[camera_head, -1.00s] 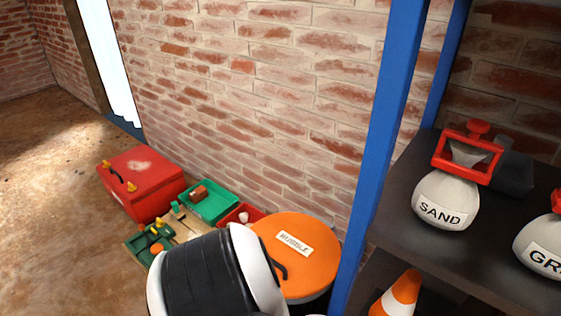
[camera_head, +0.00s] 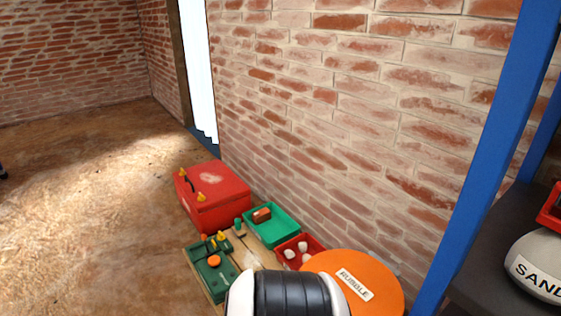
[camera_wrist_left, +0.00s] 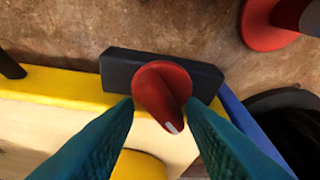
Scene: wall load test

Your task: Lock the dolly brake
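In the left wrist view a red brake lever (camera_wrist_left: 163,92), with a round base and a pale mark at its tip, sits on a dark block (camera_wrist_left: 210,77). The block is at the yellow edge (camera_wrist_left: 60,80) of what looks like the dolly, which has a pale deck (camera_wrist_left: 50,125). My left gripper (camera_wrist_left: 159,108) has its teal fingers apart, one on each side of the lever; whether they touch it cannot be told. The lever and left gripper are not seen in the head view. My right gripper is in neither view.
A red box (camera_head: 215,195), green tray (camera_head: 272,225), red bin (camera_head: 300,250) and orange-lidded "RUBBLE" drum (camera_head: 355,285) line the brick wall. A blue post (camera_head: 490,150) and shelf with a "SAND" bag (camera_head: 540,265) stand right. Open floor (camera_head: 80,210) lies left.

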